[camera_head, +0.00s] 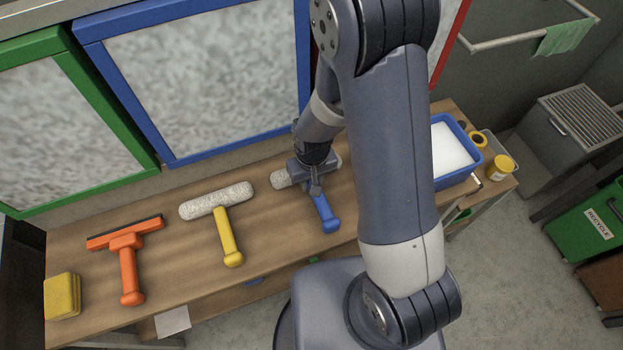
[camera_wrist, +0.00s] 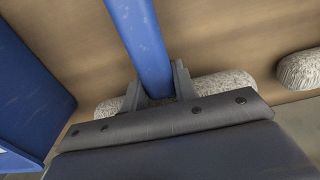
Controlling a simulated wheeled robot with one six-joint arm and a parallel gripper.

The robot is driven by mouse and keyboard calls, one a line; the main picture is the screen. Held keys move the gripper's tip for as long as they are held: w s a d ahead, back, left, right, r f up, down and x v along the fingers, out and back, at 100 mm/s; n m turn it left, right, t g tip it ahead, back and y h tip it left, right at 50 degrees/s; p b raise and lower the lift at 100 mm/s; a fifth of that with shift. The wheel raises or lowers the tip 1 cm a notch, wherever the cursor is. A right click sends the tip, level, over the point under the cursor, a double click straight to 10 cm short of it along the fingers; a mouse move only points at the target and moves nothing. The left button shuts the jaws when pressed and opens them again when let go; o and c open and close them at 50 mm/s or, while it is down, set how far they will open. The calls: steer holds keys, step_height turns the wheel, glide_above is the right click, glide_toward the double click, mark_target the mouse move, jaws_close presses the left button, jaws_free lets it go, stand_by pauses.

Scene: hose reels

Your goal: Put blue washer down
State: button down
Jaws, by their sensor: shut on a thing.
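The blue washer has a blue handle (camera_head: 325,214) and a pale fuzzy roller head (camera_head: 281,178). It is at the right part of the wooden bench (camera_head: 283,235), with its handle toward the front edge. My gripper (camera_head: 316,186) is over it, between head and handle end. In the wrist view the blue handle (camera_wrist: 143,45) runs between the two fingers of my gripper (camera_wrist: 158,85), which are shut on it. The fuzzy head (camera_wrist: 215,86) shows behind the fingers. Whether the washer touches the bench I cannot tell.
A yellow-handled washer (camera_head: 228,238), an orange squeegee (camera_head: 128,262) and yellow sponges (camera_head: 62,296) are on the bench to the left. A blue tub (camera_head: 466,147) of white suds and a yellow jar (camera_head: 499,168) stand at the right. Framed panels (camera_head: 205,85) rise behind the bench.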

steer(key=shift+f+b, duration=0.65)
steer(key=c, duration=1.1)
jaws_free()
steer(key=shift+r, duration=0.15)
steer(key=shift+r+p, duration=0.7)
steer(key=shift+p, duration=0.15)
steer(key=shift+r, duration=0.3)
steer(key=r+b, duration=0.1)
steer(key=r, duration=1)
steer(key=shift+s, duration=0.2)
